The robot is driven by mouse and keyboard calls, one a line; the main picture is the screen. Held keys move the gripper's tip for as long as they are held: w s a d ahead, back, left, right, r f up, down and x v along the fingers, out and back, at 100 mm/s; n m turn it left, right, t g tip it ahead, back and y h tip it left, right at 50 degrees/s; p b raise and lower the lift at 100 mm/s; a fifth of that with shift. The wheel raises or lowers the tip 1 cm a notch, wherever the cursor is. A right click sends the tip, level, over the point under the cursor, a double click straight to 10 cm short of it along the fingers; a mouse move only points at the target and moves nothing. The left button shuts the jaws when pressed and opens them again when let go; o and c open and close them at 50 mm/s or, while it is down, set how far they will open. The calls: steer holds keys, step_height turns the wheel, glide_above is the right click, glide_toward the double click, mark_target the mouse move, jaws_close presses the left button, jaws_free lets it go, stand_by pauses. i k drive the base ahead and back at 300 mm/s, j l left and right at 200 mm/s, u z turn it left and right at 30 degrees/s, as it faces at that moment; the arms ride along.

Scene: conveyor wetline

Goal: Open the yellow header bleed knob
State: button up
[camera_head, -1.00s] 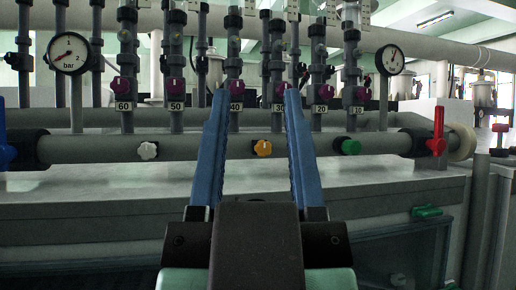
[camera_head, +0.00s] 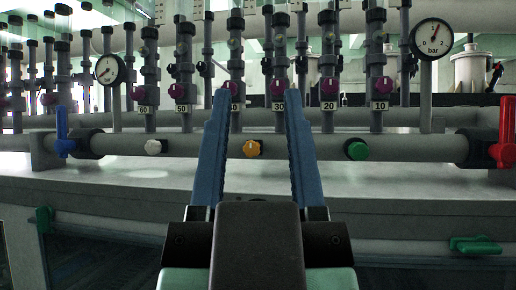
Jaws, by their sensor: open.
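The yellow header bleed knob (camera_head: 252,148) sits on the front of the grey horizontal header pipe (camera_head: 305,147). It shows between the two blue fingers of my gripper (camera_head: 254,95), a little left of the middle of the gap. My gripper is open and empty, with its fingers pointing forward. From this view I cannot tell how far the fingertips are from the knob; no contact is visible.
A white knob (camera_head: 154,147) and a green knob (camera_head: 357,149) flank the yellow one. A blue lever (camera_head: 62,132) and a red lever (camera_head: 506,132) stand at the header's ends. Two gauges (camera_head: 432,38) and several vertical tubes rise behind. A grey ledge (camera_head: 400,188) lies below.

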mark_target(252, 148)
steer(key=k+j+z, duration=0.15)
steer(key=j, duration=0.25)
steer(key=j+z, duration=0.2)
steer(key=j, duration=0.25)
steer(key=k+j+z, duration=0.15)
steer(key=j, duration=0.2)
steer(key=k+j+z, duration=0.2)
steer(key=j, duration=0.2)
steer(key=j+z, duration=0.2)
steer(key=j, duration=0.2)
steer(key=i, duration=0.35)
steer(key=i+j, duration=0.15)
steer(key=i, duration=0.25)
steer(key=z, duration=0.05)
